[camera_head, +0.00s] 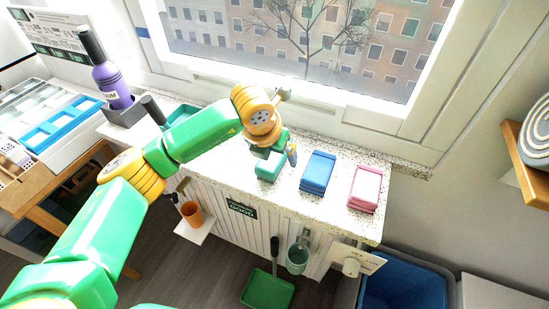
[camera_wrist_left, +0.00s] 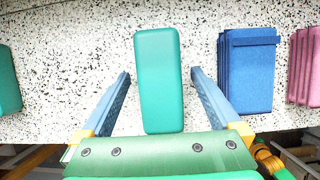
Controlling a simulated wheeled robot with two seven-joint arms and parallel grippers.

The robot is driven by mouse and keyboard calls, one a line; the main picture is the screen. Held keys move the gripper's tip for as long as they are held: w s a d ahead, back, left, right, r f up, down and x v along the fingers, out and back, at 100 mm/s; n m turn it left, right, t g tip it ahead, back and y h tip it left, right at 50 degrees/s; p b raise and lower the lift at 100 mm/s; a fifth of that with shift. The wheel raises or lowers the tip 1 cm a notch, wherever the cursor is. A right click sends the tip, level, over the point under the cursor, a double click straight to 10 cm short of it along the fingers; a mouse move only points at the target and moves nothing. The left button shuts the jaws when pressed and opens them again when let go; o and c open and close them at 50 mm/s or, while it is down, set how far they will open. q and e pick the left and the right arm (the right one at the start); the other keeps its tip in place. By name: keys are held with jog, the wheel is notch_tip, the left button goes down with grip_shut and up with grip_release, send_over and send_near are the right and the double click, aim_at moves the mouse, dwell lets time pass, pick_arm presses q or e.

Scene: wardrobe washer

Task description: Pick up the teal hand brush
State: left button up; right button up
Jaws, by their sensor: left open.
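The teal hand brush (camera_head: 268,168) lies on the speckled counter, left of a blue stack. In the left wrist view the brush (camera_wrist_left: 158,85) is a rounded teal block seen from above, its long side running away from the wrist. Its underside is hidden. My left gripper (camera_head: 276,158) is over it, partly hidden by its own wrist. In the wrist view the left gripper (camera_wrist_left: 160,76) is open, with one finger on each side of the brush and a visible gap on both sides. My right gripper is not in view.
A blue stack (camera_head: 318,172) and a pink stack (camera_head: 365,188) lie to the right on the counter (camera_head: 335,210). A green item (camera_head: 182,114) and a purple bottle (camera_head: 110,82) stand to the left. The window (camera_head: 300,40) is behind. A blue bin (camera_head: 405,282) stands below right.

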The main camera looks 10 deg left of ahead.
pick_arm(q)
jog(key=c, duration=1.5)
jog(key=shift+r+p, duration=0.2)
jog(key=shift+p, duration=0.1)
jog(key=shift+c, duration=0.2)
jog(key=shift+r+p, duration=0.35)
jog(key=shift+p, duration=0.1)
notch_tip(320, 180, up, 3)
jog(key=shift+a+b, duration=0.1)
jog(key=shift+b, duration=0.5)
jog(key=s+r, duration=0.2)
jog(key=s+a+r+b, duration=0.1)
jog(key=r, duration=0.1)
jog(key=shift+s+a+r, duration=0.15)
jog(key=shift+s+r, duration=0.05)
jog(key=shift+s, duration=0.2)
jog(key=s+a+r+b, duration=0.1)
jog(key=s+a+r, duration=0.2)
jog(key=s, duration=0.6)
notch_tip(320, 180, up, 2)
jog(key=shift+s+a+r, duration=0.1)
jog(key=shift+s+a, duration=0.05)
jog(key=shift+a, duration=0.15)
jog(key=o, duration=0.9)
jog(key=c, duration=0.6)
